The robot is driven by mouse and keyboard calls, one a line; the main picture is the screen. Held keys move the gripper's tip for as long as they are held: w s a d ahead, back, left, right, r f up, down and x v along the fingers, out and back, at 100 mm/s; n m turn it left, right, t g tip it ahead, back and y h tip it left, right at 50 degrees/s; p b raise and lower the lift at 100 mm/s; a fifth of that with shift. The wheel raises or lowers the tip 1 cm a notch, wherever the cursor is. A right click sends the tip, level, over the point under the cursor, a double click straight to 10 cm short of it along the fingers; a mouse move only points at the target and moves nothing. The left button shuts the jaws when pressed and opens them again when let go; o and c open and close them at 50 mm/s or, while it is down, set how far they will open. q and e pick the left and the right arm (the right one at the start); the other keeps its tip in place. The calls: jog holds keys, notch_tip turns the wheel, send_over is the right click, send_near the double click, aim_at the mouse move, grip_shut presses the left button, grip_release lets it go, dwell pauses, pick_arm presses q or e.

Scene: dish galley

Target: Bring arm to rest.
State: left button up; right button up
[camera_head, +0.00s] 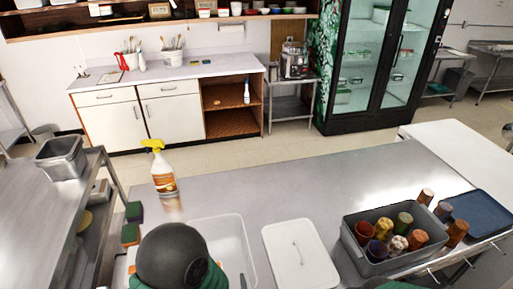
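A dark rounded part with green pieces beside it stands at the bottom left of the head view, over the front of a white tub (233,228). It looks like a link of my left arm. A sliver of dark and green shows at the bottom edge on the right, below the grey bin, and may be part of my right arm. No fingertips of either gripper show, so I cannot see whether they hold anything.
On the steel counter (300,180) stand a yellow-topped spray bottle (164,172), sponges (131,234), a white lid (299,254), a grey bin (368,262) of several cups, and a blue tray (479,212). The counter's middle is clear. A steel cart (40,205) stands left.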

pick_arm(q)
jog(key=s+a+r+m+g+h, duration=0.25)
jog(key=s+a+r+g, duration=0.35)
jog(key=s+a+g, duration=0.3)
jog(key=shift+m+y, duration=0.25)
jog(key=shift+m, duration=0.2)
jog(key=f+b, duration=0.2)
jog(key=s+f+b, duration=0.1)
jog(key=f+b, duration=0.2)
jog(key=shift+f+b, duration=0.15)
jog(key=shift+b, duration=0.2)
jog(key=shift+w, duration=0.1)
